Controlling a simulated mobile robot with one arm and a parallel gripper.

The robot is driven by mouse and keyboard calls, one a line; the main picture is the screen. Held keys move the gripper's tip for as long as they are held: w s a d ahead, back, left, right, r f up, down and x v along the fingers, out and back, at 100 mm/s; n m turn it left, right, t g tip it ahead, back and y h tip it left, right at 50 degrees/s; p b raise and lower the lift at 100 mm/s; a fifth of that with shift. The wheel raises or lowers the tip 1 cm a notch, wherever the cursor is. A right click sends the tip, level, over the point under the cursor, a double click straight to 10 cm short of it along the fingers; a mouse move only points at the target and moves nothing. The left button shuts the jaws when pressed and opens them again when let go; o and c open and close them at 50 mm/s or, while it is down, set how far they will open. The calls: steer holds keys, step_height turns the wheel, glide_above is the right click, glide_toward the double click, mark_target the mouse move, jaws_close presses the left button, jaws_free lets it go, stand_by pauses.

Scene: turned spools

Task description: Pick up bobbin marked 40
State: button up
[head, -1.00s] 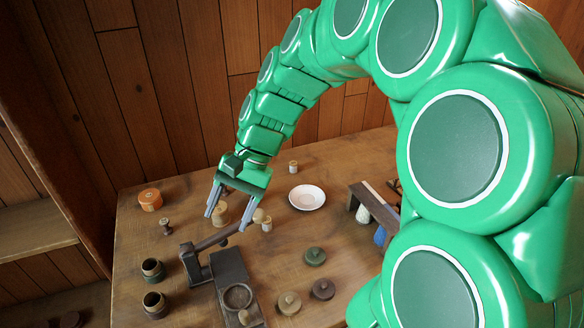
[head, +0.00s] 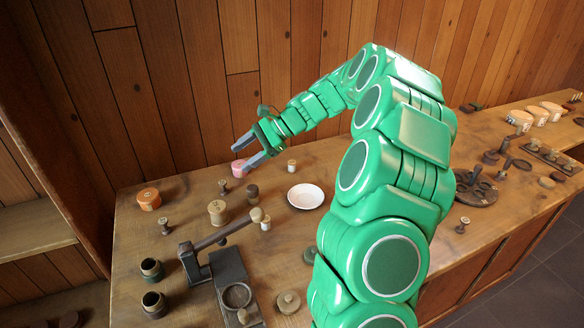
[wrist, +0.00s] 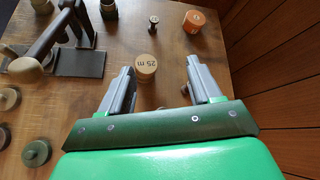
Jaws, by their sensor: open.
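I cannot read a mark 40 on any bobbin. One small turned bobbin (head: 165,226) stands at the left of the bench and shows in the wrist view (wrist: 154,21). Another small bobbin (head: 223,187) stands nearer my gripper; it looks like the one partly hidden by the right finger in the wrist view. A pale spool (head: 217,211) stands in front of it; its top reads "25 m" in the wrist view (wrist: 146,66). My gripper (head: 244,157) is open and empty, above the back of the bench, in front of the plank wall.
A lever press (head: 228,268) stands front left with dark pots (head: 152,270) beside it. An orange round tin (head: 148,199), a pink one (head: 240,169) and a white dish (head: 306,196) stand towards the back. Flat lidded pieces lie at front centre (head: 288,302).

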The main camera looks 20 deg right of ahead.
steer(key=w+d+f+m+t, duration=0.2)
steer(key=w+d+f+m, duration=0.15)
steer(key=d, duration=0.35)
steer(key=w+d+f+m+t, duration=0.2)
steer(key=w+d+f, duration=0.2)
steer(key=w+d, duration=0.15)
steer(key=m+t, duration=0.2)
steer(key=m, duration=0.3)
glide_toward(292, 162)
steer(key=shift+w+a+f+h, duration=0.15)
steer(key=shift+w+a+f, duration=0.1)
steer(key=shift+a, duration=0.3)
steer(key=shift+w+a+f+h, duration=0.15)
steer(key=shift+w+a+f, duration=0.05)
steer(key=shift+a, duration=0.35)
steer(key=shift+x, duration=3.9)
steer(key=shift+d, duration=0.1)
steer(key=c, duration=1)
